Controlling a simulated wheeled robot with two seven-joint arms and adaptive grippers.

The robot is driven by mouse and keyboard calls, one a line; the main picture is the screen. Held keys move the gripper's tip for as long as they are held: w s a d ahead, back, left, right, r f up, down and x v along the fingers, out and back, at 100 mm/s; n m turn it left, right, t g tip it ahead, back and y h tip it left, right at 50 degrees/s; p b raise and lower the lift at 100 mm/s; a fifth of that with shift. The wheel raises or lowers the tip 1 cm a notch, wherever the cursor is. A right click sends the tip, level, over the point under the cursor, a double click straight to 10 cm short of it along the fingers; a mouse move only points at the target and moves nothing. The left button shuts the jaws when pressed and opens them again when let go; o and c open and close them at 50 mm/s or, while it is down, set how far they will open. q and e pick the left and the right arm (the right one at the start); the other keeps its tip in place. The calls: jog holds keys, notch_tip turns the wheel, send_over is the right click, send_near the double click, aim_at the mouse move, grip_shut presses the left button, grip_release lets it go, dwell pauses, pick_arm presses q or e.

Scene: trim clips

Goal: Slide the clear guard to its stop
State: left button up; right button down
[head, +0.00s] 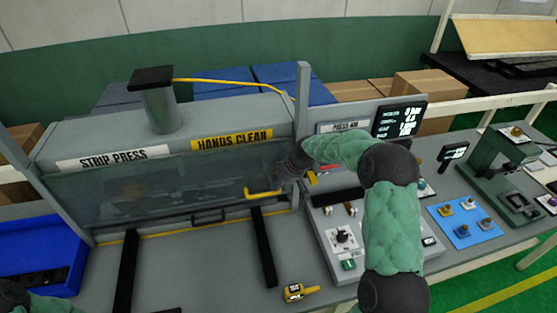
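The clear guard (150,185) is a see-through, greyish panel across the front of the strip press (225,115), below the "STRIP PRESS" and "HANDS CLEAR" labels. A yellow handle (262,193) shows near the guard's right end. My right gripper (284,178) is at that right end, close to the yellow handle and beside the press's right post. Its fingers are dark and blurred against the guard, so I cannot tell whether they touch the handle or are open or shut. Of my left arm only a piece shows at the bottom left corner; its gripper is out of view.
Two black rails (264,245) run forward from the press over the grey bench. A blue bin (35,240) stands left, a yellow device (294,293) lies in front. A control panel (343,238) and a blue mat (465,222) with several small parts lie right. Bench between the rails is clear.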

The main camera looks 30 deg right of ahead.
aim_at(279, 191)
jog(key=shift+s+f+b, duration=0.1)
jog(key=shift+f+b, duration=1.15)
jog(key=shift+f, duration=0.7)
